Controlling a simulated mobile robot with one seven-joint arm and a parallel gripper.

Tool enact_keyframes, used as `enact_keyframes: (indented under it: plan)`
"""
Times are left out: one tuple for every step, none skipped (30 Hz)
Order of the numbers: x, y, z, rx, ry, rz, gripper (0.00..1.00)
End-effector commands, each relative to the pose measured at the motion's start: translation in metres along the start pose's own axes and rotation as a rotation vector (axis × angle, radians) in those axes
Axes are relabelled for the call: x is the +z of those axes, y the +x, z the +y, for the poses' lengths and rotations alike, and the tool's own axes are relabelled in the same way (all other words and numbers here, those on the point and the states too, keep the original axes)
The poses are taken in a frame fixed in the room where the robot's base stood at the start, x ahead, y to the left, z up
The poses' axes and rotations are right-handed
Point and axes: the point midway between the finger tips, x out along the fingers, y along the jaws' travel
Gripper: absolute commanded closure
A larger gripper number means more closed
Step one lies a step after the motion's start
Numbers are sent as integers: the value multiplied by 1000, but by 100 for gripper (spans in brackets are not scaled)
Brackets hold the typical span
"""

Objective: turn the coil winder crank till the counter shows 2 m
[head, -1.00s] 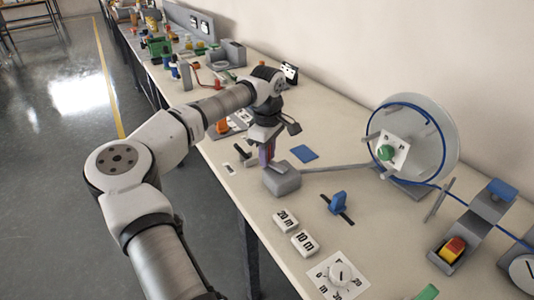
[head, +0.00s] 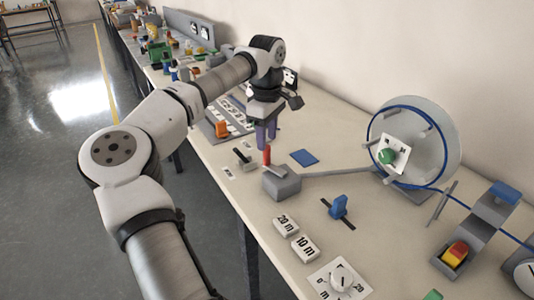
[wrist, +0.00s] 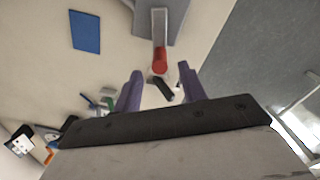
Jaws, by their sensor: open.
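The coil winder has a grey gearbox block (head: 282,183) on the bench with a crank that ends in an upright red handle (head: 267,155). A shaft (head: 340,170) runs from the block to a large reel (head: 440,140) with blue cable. My gripper (head: 267,135) is open, pointing down, above and just behind the red handle in the head view. In the wrist view the red handle (wrist: 160,58) lies ahead of the gap between my purple fingers (wrist: 160,88), and nothing is between them. A dial (head: 341,279) with numbers stands at the front; its exact reading is too small to tell.
Two blocks marked 20 m (head: 286,225) and 10 m (head: 305,248), a blue lever (head: 338,207) and a red-yellow switch (head: 455,254) stand in front. A blue square (head: 304,157) lies flat behind the gearbox. A small black lever (head: 243,157) is left of the handle.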

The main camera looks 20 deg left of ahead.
Motion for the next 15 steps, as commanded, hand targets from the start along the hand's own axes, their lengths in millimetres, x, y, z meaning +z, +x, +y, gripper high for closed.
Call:
enact_keyframes:
  plan:
    - [0,-12,1,4,-1,2,59]
    - [0,-18,1,3,0,2,59]
    - [0,-27,1,3,0,2,59]
    - [0,-32,1,3,1,1,59]
    - [0,-38,1,3,0,1,59]
    - [0,-44,1,3,-1,1,59]
    - [0,-49,1,3,-1,2,59]
    - [0,-53,1,3,-1,2,59]
    - [0,-57,1,2,-1,2,59]
    - [0,-60,1,1,0,1,59]
    - [0,-62,1,2,0,1,59]
    - [0,-64,1,2,1,0,59]
    - [0,-65,1,2,1,0,59]
    - [0,-66,1,2,1,0,59]
    - [0,-67,1,2,1,0,59]
